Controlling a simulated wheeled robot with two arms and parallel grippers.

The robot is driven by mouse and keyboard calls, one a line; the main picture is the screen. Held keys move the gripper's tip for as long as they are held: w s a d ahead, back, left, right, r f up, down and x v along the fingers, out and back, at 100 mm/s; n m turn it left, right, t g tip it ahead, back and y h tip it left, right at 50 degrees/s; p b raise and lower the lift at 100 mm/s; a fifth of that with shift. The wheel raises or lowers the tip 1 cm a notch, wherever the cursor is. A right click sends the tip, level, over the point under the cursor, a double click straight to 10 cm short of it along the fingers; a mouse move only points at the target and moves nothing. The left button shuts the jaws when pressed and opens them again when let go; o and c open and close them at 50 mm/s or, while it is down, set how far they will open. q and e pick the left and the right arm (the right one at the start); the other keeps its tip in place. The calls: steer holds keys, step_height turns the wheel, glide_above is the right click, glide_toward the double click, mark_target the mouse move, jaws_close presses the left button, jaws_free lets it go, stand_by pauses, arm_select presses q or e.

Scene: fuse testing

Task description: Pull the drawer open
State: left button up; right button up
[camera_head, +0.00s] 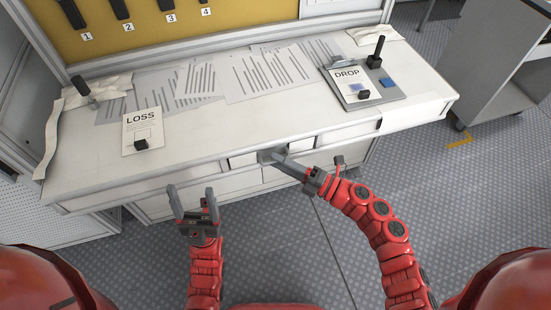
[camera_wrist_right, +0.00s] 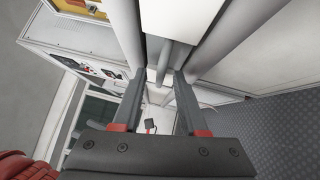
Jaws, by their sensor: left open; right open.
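The white workbench has a row of drawers under its top, and the middle drawer (camera_head: 300,143) is where my right gripper is. My right gripper (camera_head: 272,156) points at the drawer front near a grey handle. In the right wrist view, a grey bar-like handle (camera_wrist_right: 165,62) lies between the two open fingers (camera_wrist_right: 160,80); I cannot tell whether they touch it. The drawer looks closed or nearly so. My left gripper (camera_head: 190,188) is open and empty in front of the bench, left of the right gripper.
The bench top (camera_head: 200,125) holds striped papers (camera_head: 265,72), a LOSS card (camera_head: 142,130) and a DROP card (camera_head: 350,85) on a clipboard. A yellow board (camera_head: 150,30) stands behind. A grey cabinet (camera_head: 500,60) is at the right. The floor (camera_head: 280,220) before the bench is free.

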steer(key=shift+x, duration=0.8)
jaws_close()
stand_by(0.9)
